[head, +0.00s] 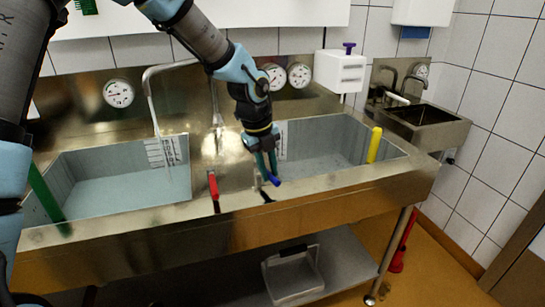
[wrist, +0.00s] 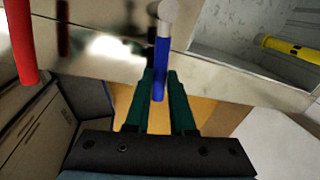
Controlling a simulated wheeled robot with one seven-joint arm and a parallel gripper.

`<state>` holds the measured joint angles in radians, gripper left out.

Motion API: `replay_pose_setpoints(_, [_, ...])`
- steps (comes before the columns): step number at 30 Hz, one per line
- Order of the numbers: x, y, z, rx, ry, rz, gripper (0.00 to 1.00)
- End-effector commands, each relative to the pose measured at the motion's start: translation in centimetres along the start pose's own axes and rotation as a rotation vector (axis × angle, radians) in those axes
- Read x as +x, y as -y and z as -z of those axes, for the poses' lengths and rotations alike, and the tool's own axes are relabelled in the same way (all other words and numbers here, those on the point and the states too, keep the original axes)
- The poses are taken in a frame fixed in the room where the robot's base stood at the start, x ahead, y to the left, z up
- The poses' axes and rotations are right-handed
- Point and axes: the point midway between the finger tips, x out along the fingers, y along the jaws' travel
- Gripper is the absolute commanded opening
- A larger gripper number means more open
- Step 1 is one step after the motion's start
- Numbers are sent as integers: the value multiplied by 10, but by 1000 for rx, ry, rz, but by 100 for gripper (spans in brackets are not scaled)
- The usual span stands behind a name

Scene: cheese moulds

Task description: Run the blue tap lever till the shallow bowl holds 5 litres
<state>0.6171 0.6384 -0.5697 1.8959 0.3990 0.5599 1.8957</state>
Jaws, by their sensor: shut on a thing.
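The blue tap lever (wrist: 162,65) lies between the green fingers of my gripper (wrist: 160,95) in the wrist view. In the head view my gripper (head: 268,170) is shut on this lever (head: 275,180) at the front edge of the steel sink. The sink has a left bowl (head: 100,190) and a right bowl (head: 330,145), each with a marked scale on its back wall. I cannot tell which one is the shallow bowl. The bent spout (head: 150,85) hangs over the left bowl. The water level against the marks is too small to read.
A red lever (head: 213,190) stands left of my gripper. A green bar (head: 48,198) leans in the left bowl and a yellow one (head: 375,145) in the right. Round dials (head: 118,93) line the back. A grey crate (head: 293,277) sits on the lower shelf.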

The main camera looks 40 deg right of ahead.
Motion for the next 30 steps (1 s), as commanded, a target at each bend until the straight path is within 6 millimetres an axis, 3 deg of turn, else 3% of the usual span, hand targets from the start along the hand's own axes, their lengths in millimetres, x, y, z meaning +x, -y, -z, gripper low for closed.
replay_pose_setpoints(12, [-4,-13,-2,203,-43,-2,0])
replay_pose_setpoints(30, [-2,-16,-3,238,-48,-4,0])
